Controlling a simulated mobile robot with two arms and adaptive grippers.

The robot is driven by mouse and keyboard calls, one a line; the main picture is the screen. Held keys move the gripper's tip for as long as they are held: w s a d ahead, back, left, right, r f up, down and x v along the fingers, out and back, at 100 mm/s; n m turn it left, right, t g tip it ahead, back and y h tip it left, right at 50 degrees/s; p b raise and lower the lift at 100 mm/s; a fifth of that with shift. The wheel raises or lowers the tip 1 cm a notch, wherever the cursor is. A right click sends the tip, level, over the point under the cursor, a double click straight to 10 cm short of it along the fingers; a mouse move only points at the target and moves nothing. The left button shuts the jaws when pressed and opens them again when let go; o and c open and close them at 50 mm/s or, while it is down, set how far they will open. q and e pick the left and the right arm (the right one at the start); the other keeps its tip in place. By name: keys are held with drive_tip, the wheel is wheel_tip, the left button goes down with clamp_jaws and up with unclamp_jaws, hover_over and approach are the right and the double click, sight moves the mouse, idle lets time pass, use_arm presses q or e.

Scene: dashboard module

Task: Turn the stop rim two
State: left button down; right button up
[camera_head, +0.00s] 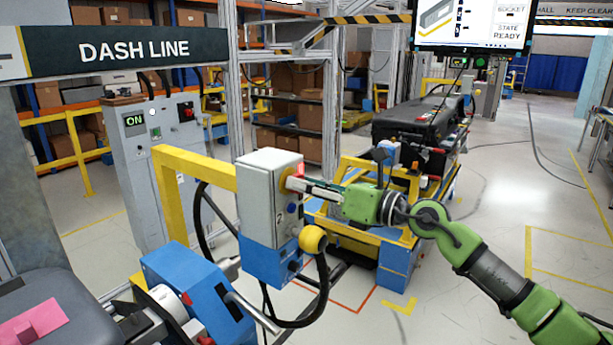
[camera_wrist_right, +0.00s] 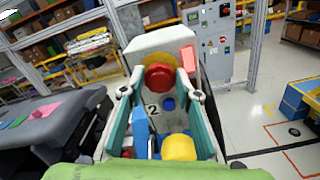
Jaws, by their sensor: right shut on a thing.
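A grey control box marked 2 (camera_head: 257,200) stands on a blue base at the end of a yellow frame. In the right wrist view its face holds a red stop knob (camera_wrist_right: 159,77) on a yellow disc (camera_wrist_right: 185,66). My right gripper (camera_head: 292,184) reaches in from the right, against the upper part of that face. Its fingers (camera_wrist_right: 160,80) lie on either side of the red knob and are shut on its rim. In the head view the gripper hides most of the knob. My left gripper is in neither view.
A red lamp (camera_wrist_right: 188,58) and a blue button (camera_wrist_right: 168,103) sit close to the knob. A yellow ball-shaped part (camera_head: 313,239) and a black cable (camera_head: 322,290) are below. A yellow post frame (camera_head: 172,200) stands left; a cart with a black module (camera_head: 415,117) stands behind.

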drive_tip(key=shift+r+m+p, duration=0.1)
drive_tip(key=shift+m+p, duration=0.25)
drive_tip(key=shift+m, duration=0.15)
drive_tip(key=o, duration=1.1)
drive_tip(key=shift+w, duration=0.1)
drive_tip(key=v, duration=1.2)
